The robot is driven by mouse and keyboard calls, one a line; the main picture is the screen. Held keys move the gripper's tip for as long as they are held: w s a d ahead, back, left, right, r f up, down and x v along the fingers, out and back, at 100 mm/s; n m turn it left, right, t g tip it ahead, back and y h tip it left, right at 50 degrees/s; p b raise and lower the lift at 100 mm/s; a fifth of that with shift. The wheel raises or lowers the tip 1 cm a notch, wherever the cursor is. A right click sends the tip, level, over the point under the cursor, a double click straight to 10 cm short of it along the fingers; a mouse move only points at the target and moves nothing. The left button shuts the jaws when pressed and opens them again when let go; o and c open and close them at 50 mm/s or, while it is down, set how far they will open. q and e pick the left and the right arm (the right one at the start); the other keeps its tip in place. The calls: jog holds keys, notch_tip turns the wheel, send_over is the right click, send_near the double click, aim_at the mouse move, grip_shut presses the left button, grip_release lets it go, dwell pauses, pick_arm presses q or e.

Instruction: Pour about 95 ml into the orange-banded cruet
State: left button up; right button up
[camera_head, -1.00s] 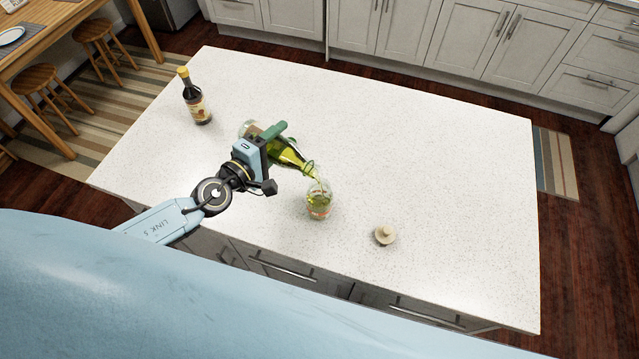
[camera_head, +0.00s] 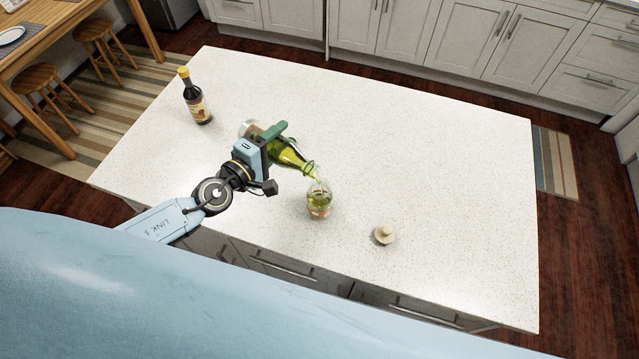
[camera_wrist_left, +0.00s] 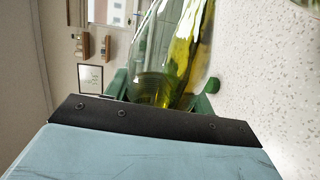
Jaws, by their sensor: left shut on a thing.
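My left gripper (camera_head: 273,143) is shut on a green glass bottle (camera_head: 289,153) above the counter. The bottle is tilted, its neck pointing down to the right and its mouth just above the cruet. The cruet (camera_head: 319,203) is small, clear and upright, with an orange band low on its side and yellow-green liquid inside. I cannot read its level exactly, nor tell if a stream is running. In the left wrist view the bottle (camera_wrist_left: 165,60) lies between the green finger pads, with yellow-green liquid in it. My right gripper is not in view.
A dark bottle with a yellow cap (camera_head: 195,97) stands at the left of the white speckled counter (camera_head: 430,150). A small cream-coloured lidded thing (camera_head: 385,234) sits right of the cruet. The counter's middle and right are clear.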

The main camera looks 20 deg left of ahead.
pick_arm(q)
jog(key=shift+r, duration=0.1)
dwell(0.5)
jog(key=f+n+b, duration=0.2)
jog(key=b, duration=0.1)
jog(key=f+n+b, duration=0.2)
jog(key=f+b, duration=0.1)
jog(key=b, duration=0.1)
jog(key=d+f+n+h+b, duration=0.1)
jog(key=f+b, duration=0.2)
jog(key=b, duration=0.1)
jog(key=shift+s+d+n, duration=0.1)
jog(key=shift+s+n, duration=0.1)
jog(key=shift+n, duration=0.2)
jog(key=shift+s+d+r+n, duration=0.1)
jog(key=shift+d+r+n, duration=0.25)
jog(key=shift+n, duration=0.45)
jog(key=shift+s+d+r+n, duration=0.1)
jog(key=shift+d+r+n, duration=0.1)
jog(key=shift+d+n, duration=0.1)
jog(key=shift+s+d+r+n+h, duration=0.15)
jog(key=shift+d+n+h, duration=0.2)
jog(key=shift+n, duration=0.35)
